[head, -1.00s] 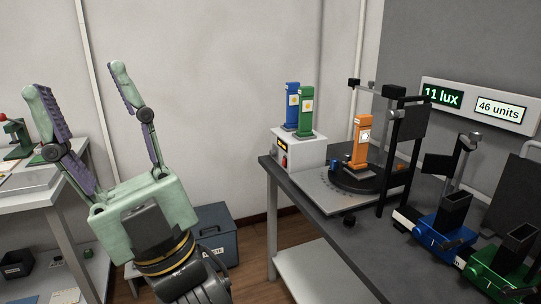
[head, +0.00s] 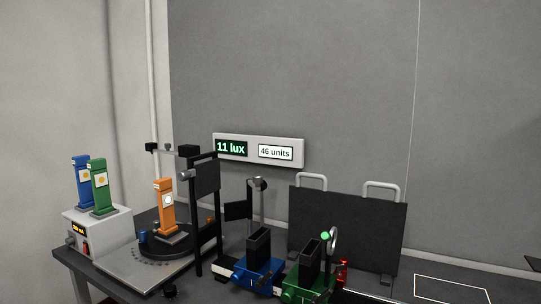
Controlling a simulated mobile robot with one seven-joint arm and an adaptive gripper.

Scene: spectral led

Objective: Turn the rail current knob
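My gripper is not in the head view now. No knob carries a readable "rail current" label. A white box (head: 113,227) at the left end of the dark bench has a small lit amber display (head: 78,228), a red switch (head: 86,248) and a small dark knob-like part (head: 70,241) on its front. Its display text is too small to read surely. Another dark knob (head: 169,291) sits at the front edge of the grey plate under the turntable.
Blue (head: 81,180) and green (head: 100,187) lamp units stand on the white box. An orange unit (head: 166,207) stands on the black turntable (head: 150,246). Blue (head: 258,271) and green (head: 309,285) carriages sit to the right. The wall panel (head: 259,138) reads 11 lux and 46 units.

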